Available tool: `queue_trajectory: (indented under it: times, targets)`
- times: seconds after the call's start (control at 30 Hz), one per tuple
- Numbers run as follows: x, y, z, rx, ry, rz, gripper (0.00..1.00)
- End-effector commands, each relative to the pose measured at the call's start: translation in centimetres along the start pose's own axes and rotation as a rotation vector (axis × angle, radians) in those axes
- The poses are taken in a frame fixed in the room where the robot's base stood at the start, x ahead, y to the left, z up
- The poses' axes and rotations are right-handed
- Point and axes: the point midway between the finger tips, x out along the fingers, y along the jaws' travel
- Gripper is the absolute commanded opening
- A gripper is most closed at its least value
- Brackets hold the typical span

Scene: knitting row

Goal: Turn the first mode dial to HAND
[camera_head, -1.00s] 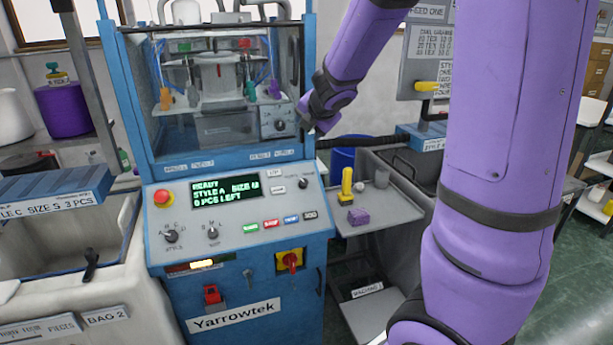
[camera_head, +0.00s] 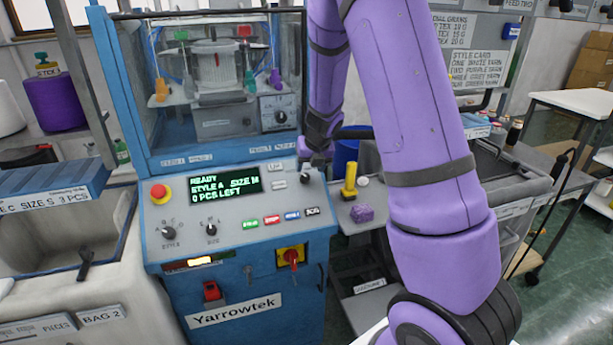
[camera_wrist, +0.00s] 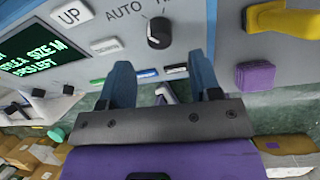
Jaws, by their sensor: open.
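The mode dial is a black knob (camera_wrist: 160,32) on the machine's grey panel in the wrist view. AUTO is printed to its left, and a partly hidden label starts to its right. I cannot tell for certain where its pointer stands. My gripper (camera_wrist: 163,82) is open and empty, its two blue fingers apart, with the dial between and beyond the fingertips, not held. In the head view my gripper (camera_head: 314,160) is at the right end of the panel, close by the dial (camera_head: 305,178), and its fingers are hard to make out.
The blue machine's panel (camera_head: 235,222) carries a red stop button (camera_head: 158,192), a lit screen (camera_head: 222,187), coloured buttons and two more knobs. A red-and-yellow switch (camera_head: 291,257) sits below. At right, a side shelf holds a yellow-handled tool (camera_head: 349,182) and a purple block (camera_head: 362,213).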

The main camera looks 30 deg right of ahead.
Motion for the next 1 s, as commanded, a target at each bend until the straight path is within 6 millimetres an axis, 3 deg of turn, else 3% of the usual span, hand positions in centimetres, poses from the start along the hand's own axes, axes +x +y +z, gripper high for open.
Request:
queue_trajectory:
  times: [0.33, 0.8, 0.83, 1.0]
  targets:
    - [4.3, -0.1, 0.0, 0.001, 0.0, -0.001, 0.58]
    - [5.3, 0.0, 0.0, 0.001, 0.0, 0.0, 0.58]
    - [5.3, 0.0, 0.0, 0.001, -0.001, 0.0, 0.55]
    - [5.2, 0.0, 0.0, 0.001, 0.0, 0.0, 0.16]
